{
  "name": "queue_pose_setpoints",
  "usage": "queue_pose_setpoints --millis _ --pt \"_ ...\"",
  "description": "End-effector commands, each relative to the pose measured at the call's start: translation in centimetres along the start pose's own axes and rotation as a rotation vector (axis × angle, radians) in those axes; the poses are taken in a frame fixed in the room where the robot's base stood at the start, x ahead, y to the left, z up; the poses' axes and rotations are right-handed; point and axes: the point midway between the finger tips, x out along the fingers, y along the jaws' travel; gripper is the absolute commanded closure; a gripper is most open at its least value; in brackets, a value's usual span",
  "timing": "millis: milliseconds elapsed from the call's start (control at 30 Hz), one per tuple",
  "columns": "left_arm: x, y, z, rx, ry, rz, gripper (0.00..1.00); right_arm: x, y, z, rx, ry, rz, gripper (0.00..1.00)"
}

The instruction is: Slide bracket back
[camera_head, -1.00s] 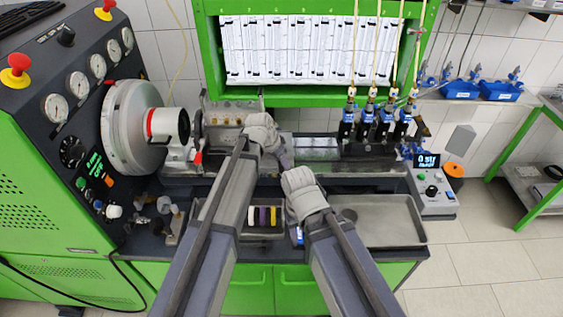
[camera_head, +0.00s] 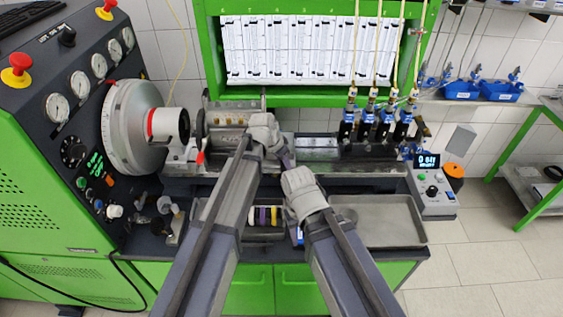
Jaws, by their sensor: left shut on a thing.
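The bracket (camera_head: 228,114) appears to be the grey metal block on the bench rail, just right of the big flywheel; its lower right part is hidden by my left wrist. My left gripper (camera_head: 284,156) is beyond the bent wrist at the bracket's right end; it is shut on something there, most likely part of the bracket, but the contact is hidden. My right gripper (camera_head: 289,171) is close beside it, in front of the rail; its fingers are hidden by its wrist, so its opening does not show.
The flywheel (camera_head: 131,127) with a red-ringed coupling stands left of the bracket. Several blue-bodied injectors (camera_head: 366,125) hang over the rail's right side. A bare metal tray (camera_head: 385,222) lies front right. A small display box (camera_head: 432,190) stands beyond it.

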Motion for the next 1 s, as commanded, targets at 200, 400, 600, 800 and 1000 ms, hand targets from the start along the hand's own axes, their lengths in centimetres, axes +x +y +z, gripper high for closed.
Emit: queue_pose_setpoints --millis 200,400,600,800,1000 --pt "1.3 3.6 -3.4 0.007 0.007 0.013 1.00 0.0 0.0 0.0 0.000 0.000 0.000 0.50" --pt "1.5 4.3 -3.9 0.004 0.005 0.010 1.00 0.0 0.0 0.0 0.000 0.000 0.000 0.50" --pt "1.5 4.2 -3.8 0.003 0.005 0.008 1.00 0.0 0.0 0.0 0.000 0.000 0.000 0.50" --pt "1.5 4.2 -3.7 0.003 0.004 0.008 0.48 0.0 0.0 0.0 0.000 0.000 0.000 0.50" --pt "1.5 4.1 -3.7 0.003 0.005 0.007 0.39 0.0 0.0 0.0 0.000 0.000 0.000 0.50"
